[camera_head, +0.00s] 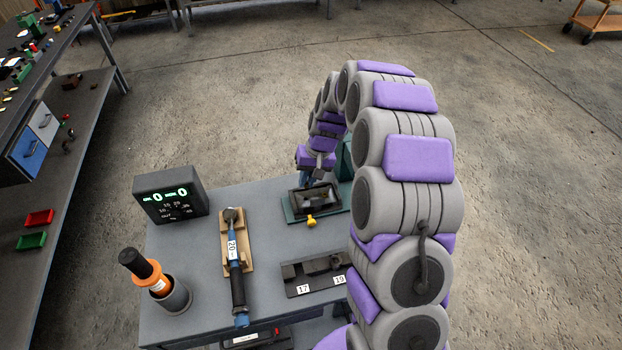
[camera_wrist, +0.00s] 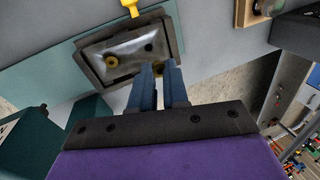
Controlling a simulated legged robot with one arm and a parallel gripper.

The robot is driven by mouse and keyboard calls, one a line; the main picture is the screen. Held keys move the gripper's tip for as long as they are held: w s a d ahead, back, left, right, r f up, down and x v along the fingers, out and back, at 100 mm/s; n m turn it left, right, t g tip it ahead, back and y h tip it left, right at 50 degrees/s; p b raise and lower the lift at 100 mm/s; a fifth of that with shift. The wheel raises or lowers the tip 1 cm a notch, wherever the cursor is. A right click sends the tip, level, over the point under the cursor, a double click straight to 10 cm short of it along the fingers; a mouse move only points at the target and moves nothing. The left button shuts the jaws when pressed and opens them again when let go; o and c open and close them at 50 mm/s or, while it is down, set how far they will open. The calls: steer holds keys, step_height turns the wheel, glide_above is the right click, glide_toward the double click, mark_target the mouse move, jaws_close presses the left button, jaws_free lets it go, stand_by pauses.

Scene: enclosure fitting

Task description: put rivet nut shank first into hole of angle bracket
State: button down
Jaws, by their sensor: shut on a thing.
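My gripper (camera_wrist: 159,70) has its blue fingers close together at the near edge of a shallow dark-framed tray. It is shut on a small brass-coloured piece (camera_wrist: 158,67), seemingly a rivet nut, mostly hidden by the fingers. I cannot make out an angle bracket with certainty in either view.
The tray sits on a green plate (camera_head: 290,213) with a yellow knob (camera_head: 311,220) in front. On the grey table (camera_head: 195,245) stand a black display box (camera_head: 171,194), a blue-handled tool (camera_head: 237,285) on a wooden rest, an orange-and-black tool (camera_head: 150,273) in a cup, and a dark labelled block (camera_head: 312,289).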

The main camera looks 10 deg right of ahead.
mark_target(310, 197)
steer(key=shift+a, duration=0.6)
steer(key=shift+d+r+p, duration=0.1)
steer(key=shift+d+p, duration=0.25)
steer(key=shift+d, duration=0.45)
steer(key=shift+d+f, duration=0.1)
steer(key=shift+f, duration=0.2)
steer(key=shift+a+f+b, duration=0.15)
steer(key=shift+a+f, duration=0.25)
steer(key=shift+f, duration=0.25)
steer(key=shift+a+f+b, duration=0.15)
steer(key=shift+a+f, duration=0.25)
steer(key=shift+f, duration=0.25)
steer(key=shift+d+f, duration=0.7)
steer(key=shift+f, duration=0.35)
steer(key=shift+a, duration=0.55)
steer(key=shift+d, duration=0.1)
steer(key=shift+d, duration=0.5)
